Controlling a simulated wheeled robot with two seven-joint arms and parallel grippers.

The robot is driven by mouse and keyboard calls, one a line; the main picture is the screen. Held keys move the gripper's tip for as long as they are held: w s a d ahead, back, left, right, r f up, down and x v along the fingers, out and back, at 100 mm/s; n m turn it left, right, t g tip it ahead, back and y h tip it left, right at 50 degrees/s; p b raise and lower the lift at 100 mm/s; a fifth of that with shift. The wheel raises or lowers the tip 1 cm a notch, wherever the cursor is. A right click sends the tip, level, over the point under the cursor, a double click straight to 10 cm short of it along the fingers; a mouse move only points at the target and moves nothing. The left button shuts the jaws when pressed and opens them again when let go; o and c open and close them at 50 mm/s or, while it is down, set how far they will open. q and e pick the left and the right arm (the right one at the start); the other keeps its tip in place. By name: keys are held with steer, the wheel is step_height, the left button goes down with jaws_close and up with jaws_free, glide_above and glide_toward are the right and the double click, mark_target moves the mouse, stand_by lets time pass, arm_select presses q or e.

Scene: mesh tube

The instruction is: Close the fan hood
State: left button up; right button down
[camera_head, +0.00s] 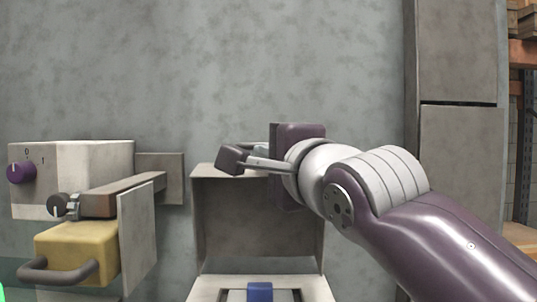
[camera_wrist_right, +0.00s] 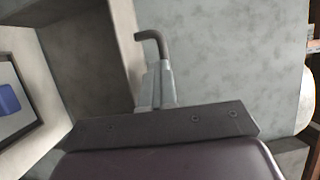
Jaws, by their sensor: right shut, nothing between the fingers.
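The fan hood (camera_head: 255,225) appears as a grey, box-like cover with side walls, standing raised at the centre of the head view. Below it is a pale frame (camera_head: 207,285) with a blue part (camera_head: 259,291) in it. My right gripper (camera_head: 231,160) is shut and empty, at the hood's top edge in the picture. Whether it touches the hood is unclear. In the right wrist view my shut fingers (camera_wrist_right: 155,80) lie beside the hood's wall (camera_wrist_right: 125,40), and the blue part (camera_wrist_right: 9,99) shows at the left edge. My left gripper is not in view.
At the left stand a pale box with a purple knob (camera_head: 21,171), a brown lever arm (camera_head: 125,195), and a yellow block (camera_head: 76,255) with a dark handle. A grey wall (camera_head: 250,70) is behind. Shelving (camera_head: 522,130) shows at the far right.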

steer(key=shift+w, duration=0.1)
stand_by(0.4)
steer(key=c, duration=1.4)
jaws_free()
steer(key=shift+c, duration=0.2)
